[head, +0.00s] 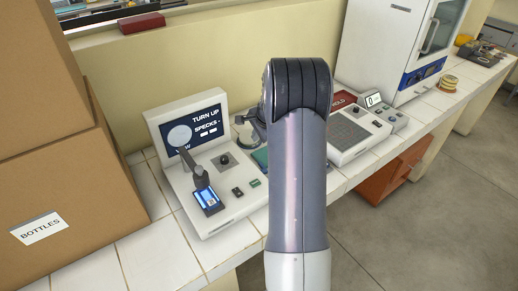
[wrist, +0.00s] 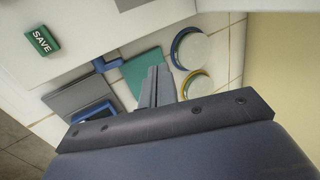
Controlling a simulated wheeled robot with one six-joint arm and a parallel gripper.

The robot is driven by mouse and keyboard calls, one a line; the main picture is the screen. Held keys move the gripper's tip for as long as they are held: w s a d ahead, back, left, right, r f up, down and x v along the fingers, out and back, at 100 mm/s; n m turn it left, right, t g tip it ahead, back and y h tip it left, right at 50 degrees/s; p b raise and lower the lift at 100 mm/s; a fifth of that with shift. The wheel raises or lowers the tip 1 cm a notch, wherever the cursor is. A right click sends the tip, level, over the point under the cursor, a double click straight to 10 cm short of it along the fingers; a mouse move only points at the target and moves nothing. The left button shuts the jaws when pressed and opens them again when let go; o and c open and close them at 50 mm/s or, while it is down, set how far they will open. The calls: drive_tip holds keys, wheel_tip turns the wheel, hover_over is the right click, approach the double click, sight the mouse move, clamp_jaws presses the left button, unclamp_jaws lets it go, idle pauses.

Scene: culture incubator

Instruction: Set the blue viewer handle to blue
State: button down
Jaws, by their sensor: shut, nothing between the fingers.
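The white viewer (head: 222,206) stands on the tiled bench, its screen (head: 195,130) reading "TURN UP SPECKS". My gripper (wrist: 157,82) is shut and empty, over the bench beside the viewer, apart from the blue piece. In the head view my arm hides most of this area.
A green SAVE button (wrist: 42,40) is on the viewer. A green pad (wrist: 144,72), a blue-rimmed dish (wrist: 188,50) and a yellow-rimmed dish (wrist: 196,86) lie near my fingers. Cardboard boxes (head: 55,180) stand left; a white device (head: 355,135) stands right.

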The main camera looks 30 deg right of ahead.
drive_tip(key=r, duration=0.1)
drive_tip(key=w+r, duration=0.1)
drive_tip(key=r, duration=0.1)
drive_tip(key=w+r, duration=0.1)
drive_tip(key=shift+w+r+b, duration=0.15)
drive_tip(key=shift+r+b, duration=0.15)
drive_tip(key=shift+r, duration=0.05)
